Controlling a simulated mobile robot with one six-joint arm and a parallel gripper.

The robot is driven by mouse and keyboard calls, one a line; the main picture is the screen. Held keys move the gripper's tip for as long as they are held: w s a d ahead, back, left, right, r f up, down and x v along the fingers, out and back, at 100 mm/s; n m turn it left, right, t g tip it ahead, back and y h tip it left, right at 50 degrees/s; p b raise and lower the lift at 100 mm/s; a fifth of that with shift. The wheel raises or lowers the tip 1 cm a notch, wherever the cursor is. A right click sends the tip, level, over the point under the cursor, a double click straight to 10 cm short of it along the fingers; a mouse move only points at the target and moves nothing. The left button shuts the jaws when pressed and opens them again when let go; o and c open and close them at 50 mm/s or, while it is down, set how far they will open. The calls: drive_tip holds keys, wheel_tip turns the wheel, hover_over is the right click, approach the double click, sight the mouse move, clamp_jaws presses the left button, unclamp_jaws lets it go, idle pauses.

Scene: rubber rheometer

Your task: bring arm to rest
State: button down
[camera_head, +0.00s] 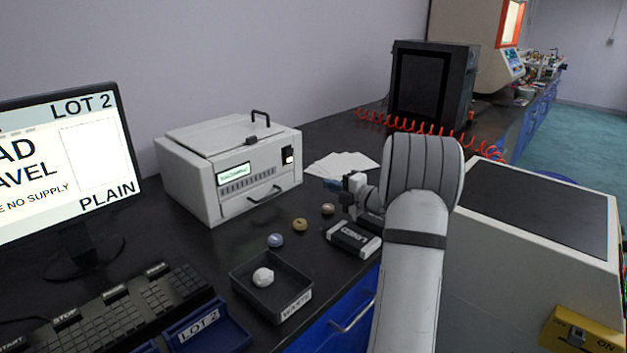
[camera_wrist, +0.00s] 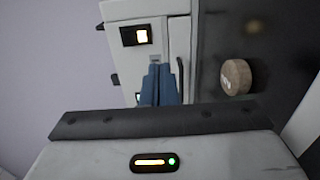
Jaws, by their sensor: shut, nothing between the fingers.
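My gripper (camera_head: 333,186) is held above the black bench, to the right of the white benchtop instrument. Its two blue fingers (camera_wrist: 158,85) are together in the wrist view, with nothing between them. In the wrist view the fingers point toward the white instrument (camera_wrist: 150,12), and a tan round sample (camera_wrist: 236,77) lies on the dark bench to their right. My arm's grey links hide part of the bench behind them in the head view.
The white instrument (camera_head: 232,165) stands near the wall. Several small round samples (camera_head: 300,225) lie before it. A "WASTE" tray (camera_head: 243,287) holds a white lump (camera_head: 263,277). A black-and-white labelled block (camera_head: 354,240) lies below my gripper. A red coiled hose (camera_head: 425,127) crosses behind my arm.

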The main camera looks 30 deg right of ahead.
drive_tip(key=s+a+r+m+g+h+p, duration=0.45)
drive_tip(key=a+r+m+h+p, duration=0.45)
drive_tip(key=r+m, duration=0.45)
drive_tip(key=s+a+m+g+y+p, duration=0.1)
drive_tip(key=s+a+m+g+p, duration=0.1)
drive_tip(key=s+a, duration=0.4)
drive_tip(key=s+a+m+g+y+p, duration=0.1)
drive_tip(key=s+a, duration=0.5)
drive_tip(key=s, duration=0.8)
drive_tip(key=s+a+m+g+y+p, duration=0.1)
drive_tip(key=s+a+m+g+p, duration=0.3)
drive_tip(key=s, duration=0.7)
drive_tip(key=a+m+g, duration=0.1)
drive_tip(key=a+g, duration=0.1)
drive_tip(key=a, duration=0.1)
drive_tip(key=shift+r, duration=0.15)
